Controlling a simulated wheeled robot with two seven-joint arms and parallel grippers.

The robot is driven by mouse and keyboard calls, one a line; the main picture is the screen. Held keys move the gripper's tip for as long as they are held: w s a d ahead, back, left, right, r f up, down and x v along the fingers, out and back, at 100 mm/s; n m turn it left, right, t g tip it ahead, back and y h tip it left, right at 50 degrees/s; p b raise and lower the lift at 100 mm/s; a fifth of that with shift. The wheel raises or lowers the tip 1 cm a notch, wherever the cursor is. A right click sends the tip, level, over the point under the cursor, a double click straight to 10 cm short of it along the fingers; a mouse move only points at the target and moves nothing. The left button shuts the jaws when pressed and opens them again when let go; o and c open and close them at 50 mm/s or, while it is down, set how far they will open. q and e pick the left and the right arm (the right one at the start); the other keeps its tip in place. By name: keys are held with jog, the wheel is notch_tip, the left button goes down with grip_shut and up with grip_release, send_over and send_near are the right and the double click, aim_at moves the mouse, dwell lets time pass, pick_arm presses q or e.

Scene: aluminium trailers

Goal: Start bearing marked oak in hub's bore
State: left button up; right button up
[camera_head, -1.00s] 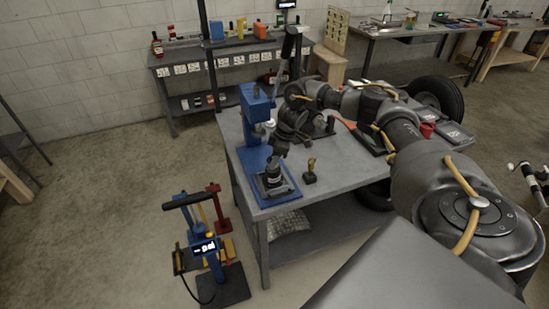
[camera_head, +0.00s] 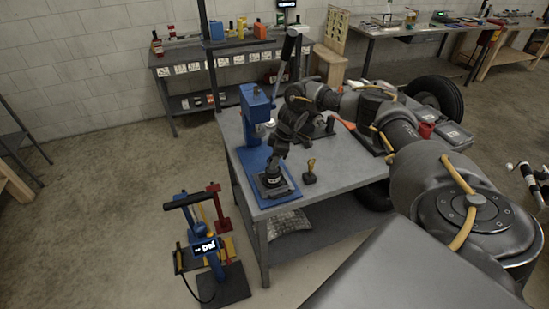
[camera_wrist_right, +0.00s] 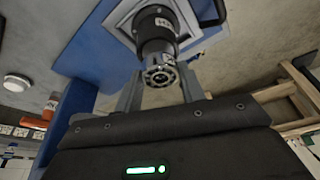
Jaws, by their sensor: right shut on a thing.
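The hub (camera_head: 271,181) is a dark cylinder with a white label, standing on the blue base of the press at the bench's left corner. It also shows in the right wrist view (camera_wrist_right: 157,24). The bearing (camera_wrist_right: 160,75), a metal ring with balls, is between the two fingers of my right gripper (camera_wrist_right: 160,92), in line with the hub. My right gripper also shows in the head view (camera_head: 277,162), just above the hub, shut on the bearing. Whether the bearing touches the bore is hidden, and its marking is not readable. My left gripper is out of view.
The blue press (camera_head: 254,120) with its upright lever stands close behind the hub. A small dark piece with a brass-coloured top (camera_head: 310,172) stands right of it on the grey bench (camera_head: 345,178). A tool stand (camera_head: 208,245) is on the floor at left.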

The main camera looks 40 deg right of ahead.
jog(key=shift+p, duration=0.35)
dwell(0.6)
jog(key=shift+f+b, duration=0.65)
jog(key=shift+f, duration=0.5)
jog(key=o, duration=1.1)
jog(key=shift+d+r, duration=0.15)
jog(key=shift+r, duration=0.3)
jog(key=shift+b+v, duration=1.35)
jog(key=shift+v, duration=3.6)
jog(key=shift+s+f, duration=0.1)
